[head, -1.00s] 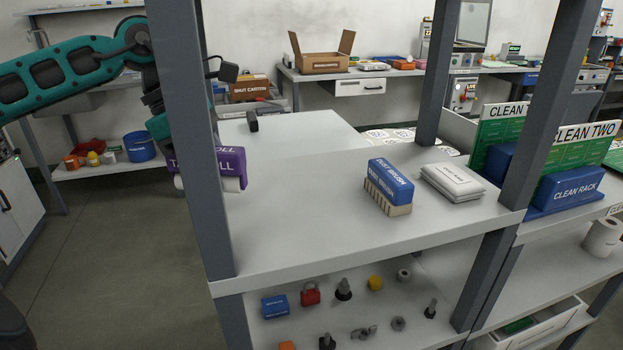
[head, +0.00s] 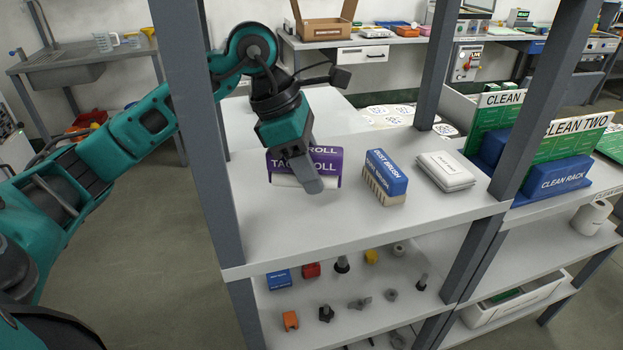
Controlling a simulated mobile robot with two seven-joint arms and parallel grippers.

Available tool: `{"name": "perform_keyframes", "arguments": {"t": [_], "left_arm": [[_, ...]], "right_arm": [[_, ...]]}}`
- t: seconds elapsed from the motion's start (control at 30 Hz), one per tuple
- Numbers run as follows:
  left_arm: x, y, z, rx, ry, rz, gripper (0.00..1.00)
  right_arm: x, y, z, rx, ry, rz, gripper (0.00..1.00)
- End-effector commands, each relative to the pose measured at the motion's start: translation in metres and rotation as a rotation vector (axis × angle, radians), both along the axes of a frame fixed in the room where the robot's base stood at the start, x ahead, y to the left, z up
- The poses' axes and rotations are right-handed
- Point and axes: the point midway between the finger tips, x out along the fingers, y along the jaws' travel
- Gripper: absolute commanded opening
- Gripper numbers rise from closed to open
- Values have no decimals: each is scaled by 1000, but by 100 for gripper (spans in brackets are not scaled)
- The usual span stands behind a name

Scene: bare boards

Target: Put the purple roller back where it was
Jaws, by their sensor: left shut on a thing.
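The purple roller (head: 278,167) has white lettering on its purple body and a pale roll along its lower side. My left gripper (head: 312,180) reaches down from above and is shut on it, with a grey finger covering part of its front. The roller is over the grey upper shelf (head: 262,235), to the left of the dust brush (head: 387,170). I cannot tell whether its underside touches the shelf. My right gripper is not in view.
A white folded cloth pack (head: 444,171) lies right of the brush. Grey posts (head: 200,130) stand at the shelf's corners. Blue blocks sit in the clean rack (head: 560,178) on the right. Small parts lie on the lower shelf (head: 300,335). The upper shelf's front left is clear.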

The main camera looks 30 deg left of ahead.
Motion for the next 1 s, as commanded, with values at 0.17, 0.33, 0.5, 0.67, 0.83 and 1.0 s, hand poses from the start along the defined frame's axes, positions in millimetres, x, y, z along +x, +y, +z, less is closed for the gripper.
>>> {"name": "perform_keyframes", "arguments": {"t": [0.17, 0.33, 0.5, 0.67, 0.83, 1.0], "left_arm": [[0, -1, -22, 0, 4, 2, 16], [0, -1, -35, -1, 1, 1, 16], [1, -1, -35, 0, -1, 0, 16], [0, 0, -39, 0, -1, 0, 16], [0, -1, -37, 0, 0, 1, 57], [0, -1, -37, 0, 0, 1, 66]], "right_arm": [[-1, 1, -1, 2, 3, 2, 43], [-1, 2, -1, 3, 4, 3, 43], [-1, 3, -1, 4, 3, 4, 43], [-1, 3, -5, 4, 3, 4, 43], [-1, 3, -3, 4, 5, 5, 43], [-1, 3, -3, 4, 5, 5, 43]]}}
